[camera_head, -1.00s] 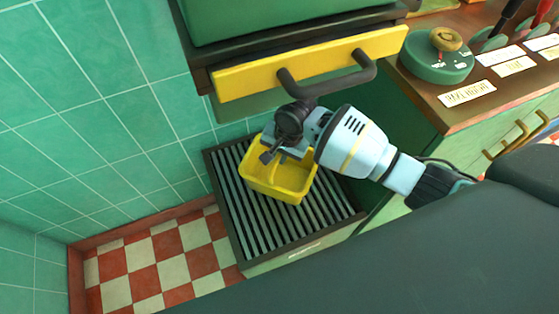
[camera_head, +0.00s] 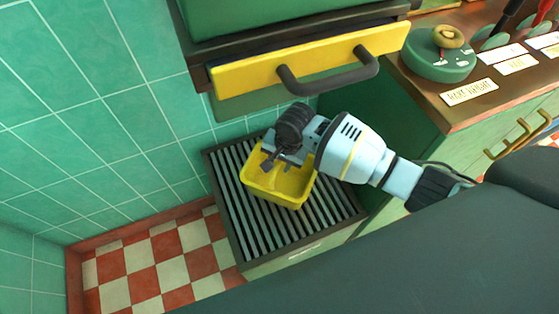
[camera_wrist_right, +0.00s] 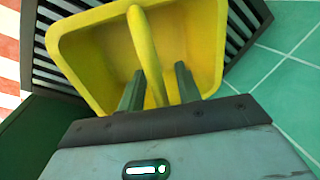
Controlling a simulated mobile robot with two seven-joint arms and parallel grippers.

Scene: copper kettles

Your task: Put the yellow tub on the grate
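The yellow tub (camera_head: 283,190) is an open box with a divider or handle (camera_wrist_right: 147,48) across its middle. It appears to rest on the dark slatted grate (camera_head: 241,227), toward the back; I cannot see its underside. My right gripper (camera_head: 268,163) reaches into the tub from above. In the right wrist view, its two fingers (camera_wrist_right: 158,84) are apart, one on each side of the yellow handle, with a small gap visible between them and it. The grate also shows in the wrist view (camera_wrist_right: 48,62). My left gripper is not in view.
A yellow drawer front (camera_head: 240,77) with a dark handle (camera_head: 330,76) overhangs just behind the tub and close to my right wrist. A green cabinet (camera_head: 410,125) stands to the right. Green tiled walls (camera_head: 110,110) close in the left. The front of the grate is bare.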

